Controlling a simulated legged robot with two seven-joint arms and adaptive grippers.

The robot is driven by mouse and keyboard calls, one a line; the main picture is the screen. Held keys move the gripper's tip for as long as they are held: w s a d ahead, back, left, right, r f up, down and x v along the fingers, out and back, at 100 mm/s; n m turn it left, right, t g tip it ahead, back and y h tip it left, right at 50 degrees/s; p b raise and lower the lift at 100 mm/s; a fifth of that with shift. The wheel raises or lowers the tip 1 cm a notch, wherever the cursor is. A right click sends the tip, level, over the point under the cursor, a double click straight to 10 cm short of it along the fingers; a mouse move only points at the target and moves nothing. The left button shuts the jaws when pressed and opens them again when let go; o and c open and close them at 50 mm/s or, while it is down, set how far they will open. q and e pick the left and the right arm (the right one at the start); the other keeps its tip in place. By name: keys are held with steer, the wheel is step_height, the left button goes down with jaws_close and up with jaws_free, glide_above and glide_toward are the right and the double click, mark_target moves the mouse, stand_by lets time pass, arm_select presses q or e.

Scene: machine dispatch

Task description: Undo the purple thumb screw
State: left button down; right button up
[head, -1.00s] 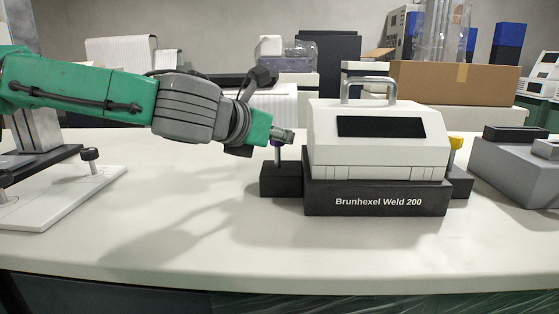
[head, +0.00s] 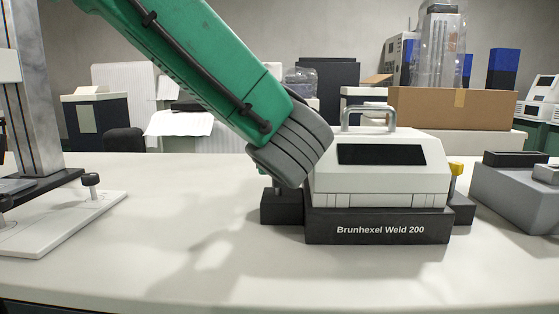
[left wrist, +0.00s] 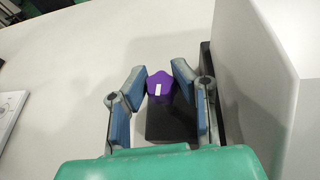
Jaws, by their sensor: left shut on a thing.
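The purple thumb screw (left wrist: 158,84) with a white mark on its head shows in the left wrist view, above a black block (left wrist: 170,125). My left gripper (left wrist: 160,76) has its blue-grey fingers on either side of the screw head and is shut on it. In the head view my left arm hides the screw head and the gripper. The black side block (head: 281,207) and a short post above it show below my arm. The white machine (head: 380,172) sits on a black base labelled Brunhexel Weld 200 (head: 376,230). My right gripper is not in view.
A yellow thumb screw (head: 456,168) stands at the machine's right side. A grey device (head: 515,175) stands further right. A white plate with a stand (head: 75,217) is at the left. The table (head: 200,265) is clear in front.

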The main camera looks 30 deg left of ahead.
arm_select(q)
steer(key=shift+s+f+n+g, duration=0.1)
steer(key=shift+f+n+g, duration=0.1)
steer(key=shift+n+g, duration=0.1)
steer(key=c, duration=1.3)
jaws_free()
steer(key=shift+o, duration=0.2)
steer(key=shift+r, duration=0.1)
step_height(320, 180, up, 10)
steer(key=shift+f, duration=0.2)
steer(key=shift+r, duration=0.1)
